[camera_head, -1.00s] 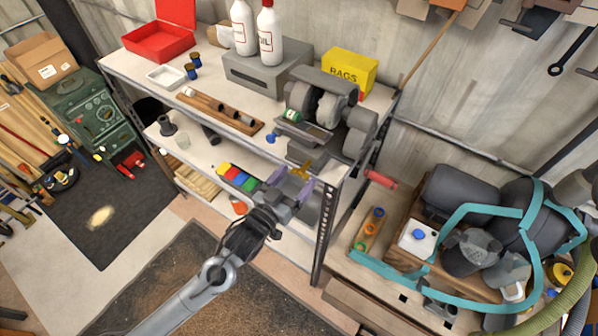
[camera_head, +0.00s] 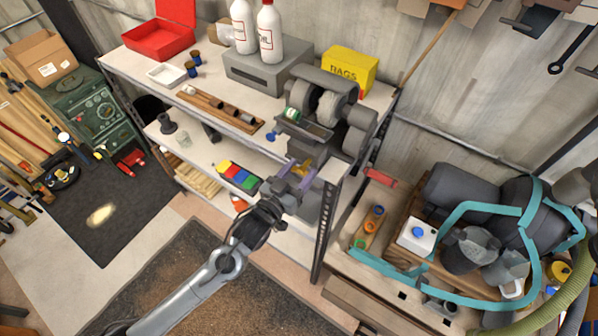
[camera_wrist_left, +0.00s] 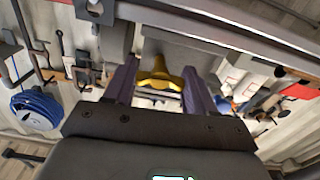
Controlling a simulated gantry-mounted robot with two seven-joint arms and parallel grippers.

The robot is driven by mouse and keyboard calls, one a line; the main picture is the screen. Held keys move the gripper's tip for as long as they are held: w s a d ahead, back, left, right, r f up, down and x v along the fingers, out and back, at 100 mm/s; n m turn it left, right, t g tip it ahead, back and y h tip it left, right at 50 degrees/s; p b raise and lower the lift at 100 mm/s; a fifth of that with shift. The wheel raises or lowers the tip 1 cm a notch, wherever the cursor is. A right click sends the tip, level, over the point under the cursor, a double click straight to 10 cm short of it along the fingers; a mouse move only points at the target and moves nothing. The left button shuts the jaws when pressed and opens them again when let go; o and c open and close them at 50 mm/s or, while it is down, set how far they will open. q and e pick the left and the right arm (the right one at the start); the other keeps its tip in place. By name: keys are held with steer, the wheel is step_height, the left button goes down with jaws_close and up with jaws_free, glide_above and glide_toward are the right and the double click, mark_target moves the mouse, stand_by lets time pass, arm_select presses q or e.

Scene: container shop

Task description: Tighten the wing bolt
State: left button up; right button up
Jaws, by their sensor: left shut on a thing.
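The yellow wing bolt (camera_head: 303,168) is at the front edge of the upper shelf, below the grey bench grinder (camera_head: 322,100). My left gripper (camera_head: 297,174) reaches it from the front, with its purple fingers on either side. In the left wrist view, the wing bolt (camera_wrist_left: 160,80) sits between the two purple fingers (camera_wrist_left: 160,88), with its wings spread towards them. The left gripper is shut on it. My right gripper is not in view.
The upper shelf (camera_head: 150,57) holds a red box, two white bottles and a yellow rags box (camera_head: 348,70). A colour-striped block (camera_head: 238,177) lies on the lower shelf, left of the gripper. A metal shelf post (camera_head: 326,225) stands close to the right.

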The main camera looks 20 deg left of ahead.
arm_select(q)
steer(key=shift+r+m+p, duration=0.15)
steer(key=shift+m+p, duration=0.25)
steer(key=o, duration=1)
steer(key=shift+o, duration=0.2)
steer(key=b+v, duration=0.2)
steer(key=v, duration=0.8)
steer(key=shift+s, duration=0.4)
